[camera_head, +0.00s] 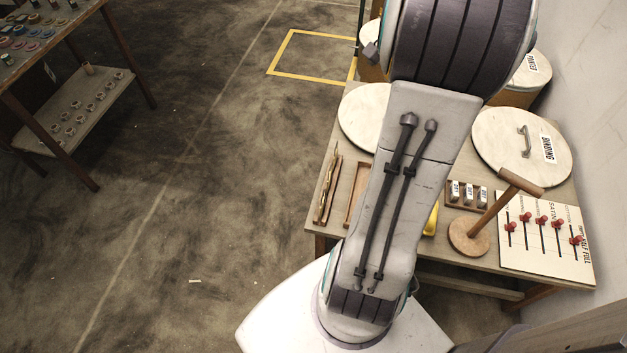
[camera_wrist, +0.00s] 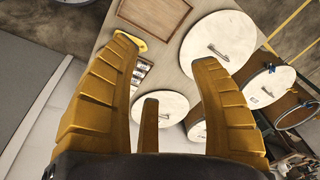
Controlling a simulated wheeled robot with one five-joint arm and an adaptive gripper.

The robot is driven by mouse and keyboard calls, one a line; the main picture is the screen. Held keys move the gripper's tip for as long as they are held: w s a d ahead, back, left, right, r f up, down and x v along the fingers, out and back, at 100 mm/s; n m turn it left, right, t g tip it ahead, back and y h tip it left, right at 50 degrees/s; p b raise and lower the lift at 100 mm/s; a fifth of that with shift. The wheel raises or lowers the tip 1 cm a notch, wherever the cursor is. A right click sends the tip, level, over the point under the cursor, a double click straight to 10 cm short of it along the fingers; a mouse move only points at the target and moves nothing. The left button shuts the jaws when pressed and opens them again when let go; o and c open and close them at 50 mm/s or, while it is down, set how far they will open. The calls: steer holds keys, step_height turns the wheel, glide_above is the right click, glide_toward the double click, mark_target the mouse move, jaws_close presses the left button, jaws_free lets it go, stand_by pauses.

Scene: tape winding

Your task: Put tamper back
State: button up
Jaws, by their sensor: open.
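The tamper, a round wooden disc with a tilted stick and a crossbar handle, stands on the wooden table in the head view, its disc (camera_head: 470,237) near the front edge, left of the slider board. It is not clearly visible in the wrist view. My gripper (camera_wrist: 164,62) shows in the wrist view with its yellow fingers spread and nothing between them, above the table. In the head view my arm hides the gripper. I see no contact between the gripper and the tamper.
The table carries a round lid marked BINDING (camera_head: 497,150), another pale lid (camera_head: 365,118), a rack of metal blocks (camera_head: 467,195), a board with red sliders (camera_head: 546,247), a yellow item (camera_head: 432,220) and a tray with brass rods (camera_head: 328,190). Open floor lies left.

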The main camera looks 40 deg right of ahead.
steer(key=w+a+n+t, duration=0.15)
steer(key=a+n, duration=0.65)
steer(key=a, duration=0.8)
steer(key=s+a+f+n, duration=0.1)
steer(key=s+a+n, duration=0.2)
steer(key=a+n, duration=0.2)
steer(key=s+a+f+n+y, duration=0.1)
steer(key=s+a+n, duration=0.2)
steer(key=a+n, duration=0.2)
steer(key=shift+s+a+t, duration=0.2)
steer(key=shift+a+t, duration=0.25)
steer(key=shift+a, duration=1.15)
